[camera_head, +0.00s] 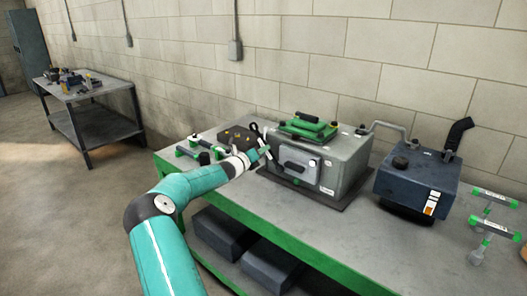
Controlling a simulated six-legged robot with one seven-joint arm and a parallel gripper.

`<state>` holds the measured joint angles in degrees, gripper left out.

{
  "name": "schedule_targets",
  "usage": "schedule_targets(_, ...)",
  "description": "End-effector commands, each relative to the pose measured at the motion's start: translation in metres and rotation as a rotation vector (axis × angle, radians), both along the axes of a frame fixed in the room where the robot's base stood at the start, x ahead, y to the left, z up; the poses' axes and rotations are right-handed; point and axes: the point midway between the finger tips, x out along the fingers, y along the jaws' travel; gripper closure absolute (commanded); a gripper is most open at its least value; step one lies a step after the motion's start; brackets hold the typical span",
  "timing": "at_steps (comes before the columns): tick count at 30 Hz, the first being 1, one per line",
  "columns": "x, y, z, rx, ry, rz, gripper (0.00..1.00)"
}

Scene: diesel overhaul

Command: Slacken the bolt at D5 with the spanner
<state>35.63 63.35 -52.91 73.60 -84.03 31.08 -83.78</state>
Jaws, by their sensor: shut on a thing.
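My teal arm reaches from the lower left to the left end of a grey engine block (345,160) on the bench. My gripper (258,153) is small in the view and is shut on what looks like the spanner (255,130), a dark tool with a ring-like upper end. The spanner stands up at a tilt beside the block's left front corner. Whether it touches the block or any bolt cannot be told. The bolt at D5 and its label cannot be made out at this size.
A dark box with several small pieces (236,137) and green-ended tools (189,151) are at the left. A dark blue unit (418,178) and a rack (493,226) stand right. Bare bench (335,232) lies in front.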

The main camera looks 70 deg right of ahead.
Motion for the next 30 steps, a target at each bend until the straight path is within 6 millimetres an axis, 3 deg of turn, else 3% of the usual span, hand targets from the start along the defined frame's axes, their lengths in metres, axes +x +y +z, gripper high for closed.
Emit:
schedule_targets(5,0.001,-0.001,-0.001,0.005,0.015,0.000,1.00)
schedule_targets(13,0.013,-0.006,-0.016,0.084,0.198,0.000,1.00)
schedule_targets(22,0.014,-0.006,-0.017,0.092,0.216,0.000,1.00)
schedule_targets(30,0.022,-0.009,-0.033,0.165,0.386,0.000,1.00)
